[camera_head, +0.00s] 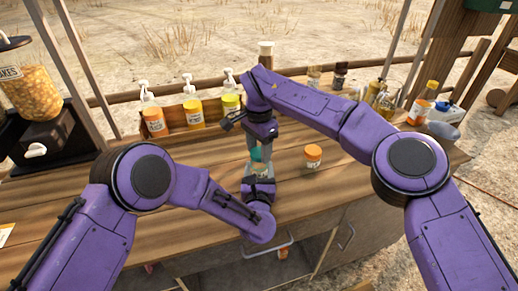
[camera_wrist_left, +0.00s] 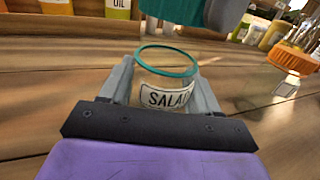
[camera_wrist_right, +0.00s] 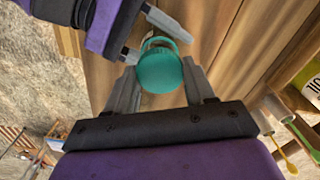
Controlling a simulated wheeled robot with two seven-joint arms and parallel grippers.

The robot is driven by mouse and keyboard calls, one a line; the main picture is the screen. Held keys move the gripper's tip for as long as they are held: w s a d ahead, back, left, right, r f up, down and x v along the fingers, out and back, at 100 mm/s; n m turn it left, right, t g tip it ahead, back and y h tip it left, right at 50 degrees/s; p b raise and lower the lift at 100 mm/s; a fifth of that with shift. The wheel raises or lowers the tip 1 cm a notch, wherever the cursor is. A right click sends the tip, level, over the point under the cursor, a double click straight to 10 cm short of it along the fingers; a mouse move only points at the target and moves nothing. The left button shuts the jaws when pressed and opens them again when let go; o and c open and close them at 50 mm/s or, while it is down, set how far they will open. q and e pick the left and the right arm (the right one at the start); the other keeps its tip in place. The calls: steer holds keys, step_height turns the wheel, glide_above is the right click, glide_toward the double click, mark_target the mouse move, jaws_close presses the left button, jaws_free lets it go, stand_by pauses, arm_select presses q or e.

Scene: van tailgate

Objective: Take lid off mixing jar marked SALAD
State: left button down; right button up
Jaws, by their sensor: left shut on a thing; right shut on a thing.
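The SALAD jar (camera_wrist_left: 165,95) is a clear jar with a teal rim ring and a white label, upright on the wooden counter. My left gripper (camera_wrist_left: 165,88) is shut around its body. The teal lid (camera_wrist_right: 160,72) is in my right gripper (camera_wrist_right: 160,80), which is shut on it from above. In the left wrist view the lid (camera_wrist_left: 172,10) hangs above the jar, with a gap between it and the rim, so the jar mouth is uncovered. In the head view my arms mostly hide the jar and lid (camera_head: 258,154).
An orange-lidded jar (camera_head: 312,155) stands on the counter (camera_head: 120,215) right of the grippers. Pump bottles (camera_head: 194,112) line the back left. Several bottles and jars, including an orange-labelled bottle (camera_head: 421,105), stand at the back right.

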mark_target(259, 152)
step_height(259, 152, up, 4)
steer(key=shift+f, duration=0.1)
arm_select(q)
steer(key=shift+c, duration=0.8)
jaws_free()
